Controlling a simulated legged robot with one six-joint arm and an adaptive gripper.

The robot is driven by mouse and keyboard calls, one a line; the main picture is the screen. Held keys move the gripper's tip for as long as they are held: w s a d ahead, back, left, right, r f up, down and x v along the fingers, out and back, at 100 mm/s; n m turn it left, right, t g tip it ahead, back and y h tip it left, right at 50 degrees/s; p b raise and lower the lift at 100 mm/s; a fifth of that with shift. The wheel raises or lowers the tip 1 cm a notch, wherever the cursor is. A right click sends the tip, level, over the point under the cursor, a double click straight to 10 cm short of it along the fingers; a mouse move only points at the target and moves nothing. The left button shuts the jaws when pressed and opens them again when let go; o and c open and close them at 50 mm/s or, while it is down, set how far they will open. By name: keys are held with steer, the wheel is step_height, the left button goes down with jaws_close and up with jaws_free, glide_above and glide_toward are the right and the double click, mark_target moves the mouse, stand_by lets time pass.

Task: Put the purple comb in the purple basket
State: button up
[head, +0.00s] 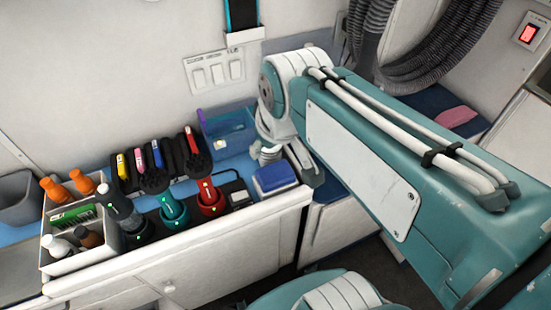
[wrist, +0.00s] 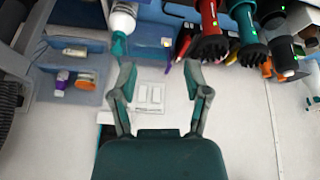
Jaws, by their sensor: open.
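What looks like the same basket shows beyond my fingers in the wrist view (wrist: 150,36). I cannot make out the purple comb for certain in either view. A tiny purple bit near the basket in the wrist view is too small to name. My gripper (wrist: 160,80) is open, with nothing between its fingers. In the head view my arm hides most of it.
A white caddy (head: 62,262) with several bottles stands at the counter's left. Green (head: 174,208) and red (head: 210,197) dryers stand in front of a row of coloured-label clippers. A blue-lidded box (head: 275,178) sits near the right end. A pink cloth (head: 455,116) lies at right.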

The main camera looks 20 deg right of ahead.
steer(key=shift+s+f+m+t, duration=0.15)
steer(key=shift+s+f+m, duration=0.25)
steer(key=shift+s, duration=0.45)
steer(key=shift+s+f+m+t, duration=0.1)
steer(key=shift+s+f+m, duration=0.3)
steer(key=shift+s, duration=0.45)
steer(key=shift+s+f+m+t, duration=0.15)
steer(key=shift+s+f+m, duration=0.25)
steer(key=shift+s, duration=0.45)
